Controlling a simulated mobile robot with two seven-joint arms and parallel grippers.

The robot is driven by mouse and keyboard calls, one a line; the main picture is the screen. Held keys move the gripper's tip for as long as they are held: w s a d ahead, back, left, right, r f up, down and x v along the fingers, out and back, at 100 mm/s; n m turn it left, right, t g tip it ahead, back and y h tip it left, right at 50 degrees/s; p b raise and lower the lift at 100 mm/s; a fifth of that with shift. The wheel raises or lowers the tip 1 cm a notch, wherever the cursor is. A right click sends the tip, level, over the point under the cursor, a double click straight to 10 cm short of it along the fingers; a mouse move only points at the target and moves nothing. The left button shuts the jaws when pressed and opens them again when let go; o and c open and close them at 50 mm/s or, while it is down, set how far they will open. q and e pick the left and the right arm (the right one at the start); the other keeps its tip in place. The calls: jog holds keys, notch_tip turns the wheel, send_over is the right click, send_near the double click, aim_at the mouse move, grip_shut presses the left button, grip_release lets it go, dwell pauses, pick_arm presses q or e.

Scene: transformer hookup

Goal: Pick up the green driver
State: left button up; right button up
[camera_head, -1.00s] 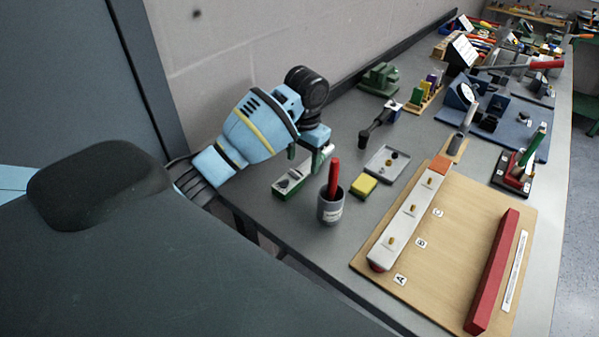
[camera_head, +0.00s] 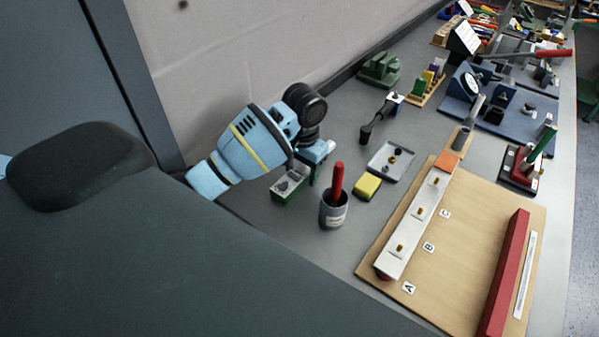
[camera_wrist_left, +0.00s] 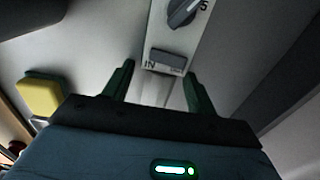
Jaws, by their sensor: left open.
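A tool with a green handle (camera_head: 546,139), which looks like the green driver, leans upright in a dark and red stand (camera_head: 520,169) at the right side of the table in the head view. My left gripper (camera_head: 312,160) is far from it, at the table's left end, over a small white and green box (camera_head: 288,186). In the left wrist view my left gripper (camera_wrist_left: 157,88) is open with nothing between its fingers. Below it is the box's pale face with a dark knob (camera_wrist_left: 184,12). My right gripper is not in view.
A grey cup (camera_head: 333,213) with a red-handled tool and a yellow block (camera_head: 367,187) are close to my left gripper. A grey tray (camera_head: 391,161) lies beyond. A wooden board (camera_head: 456,255) with a white strip and red bar fills the near right.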

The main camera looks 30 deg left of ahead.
pick_arm(q)
jog(key=shift+r, duration=0.1)
jog(key=c, duration=1.2)
jog(key=shift+c, duration=0.2)
jog(key=shift+w, duration=0.1)
